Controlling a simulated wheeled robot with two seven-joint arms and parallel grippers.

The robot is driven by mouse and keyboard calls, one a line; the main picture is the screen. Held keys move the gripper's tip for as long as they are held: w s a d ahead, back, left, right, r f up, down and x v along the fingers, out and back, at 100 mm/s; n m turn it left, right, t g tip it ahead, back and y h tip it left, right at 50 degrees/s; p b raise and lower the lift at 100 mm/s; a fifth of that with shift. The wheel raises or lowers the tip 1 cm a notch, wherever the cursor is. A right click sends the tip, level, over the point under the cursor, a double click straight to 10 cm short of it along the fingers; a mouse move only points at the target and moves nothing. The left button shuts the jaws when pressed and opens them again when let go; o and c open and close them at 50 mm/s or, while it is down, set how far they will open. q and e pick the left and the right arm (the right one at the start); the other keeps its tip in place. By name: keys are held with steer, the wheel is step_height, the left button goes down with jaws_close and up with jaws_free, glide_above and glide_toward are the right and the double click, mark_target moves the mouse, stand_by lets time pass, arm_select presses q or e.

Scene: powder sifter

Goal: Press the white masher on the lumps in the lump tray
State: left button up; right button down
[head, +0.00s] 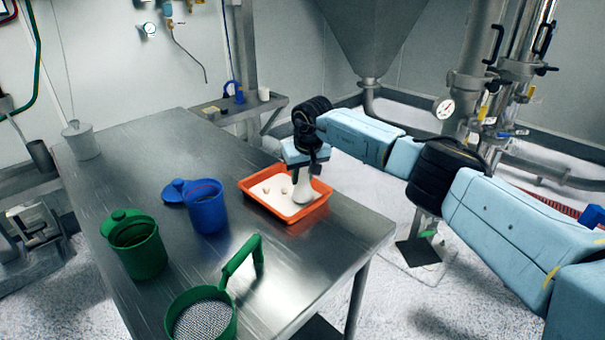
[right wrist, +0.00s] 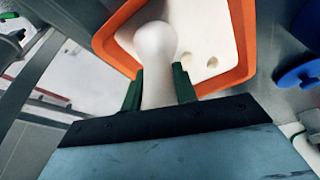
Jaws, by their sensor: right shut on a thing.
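The orange lump tray (head: 248,190) sits near the right edge of the metal table, with white powder and a few small lumps (head: 282,189) in it. My right gripper (head: 304,166) is over the tray's right part, shut on the white masher (head: 303,192). In the right wrist view the green fingers of my right gripper (right wrist: 158,88) clasp the masher (right wrist: 154,44), whose rounded end is over the powder inside the tray (right wrist: 243,45). Lumps (right wrist: 212,62) lie beside it. I cannot tell whether the masher touches the powder. My left gripper is not in view.
A blue container (head: 207,210) with a blue lid (head: 174,191) stands left of the tray. A green container (head: 137,250) and a green-handled sieve (head: 203,318) stand at the front. A pale lidded pot (head: 82,142) is at the back left. The table's back middle is clear.

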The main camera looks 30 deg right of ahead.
step_height(320, 180, up, 8)
steer(key=p, duration=0.4)
steer(key=shift+f, duration=0.35)
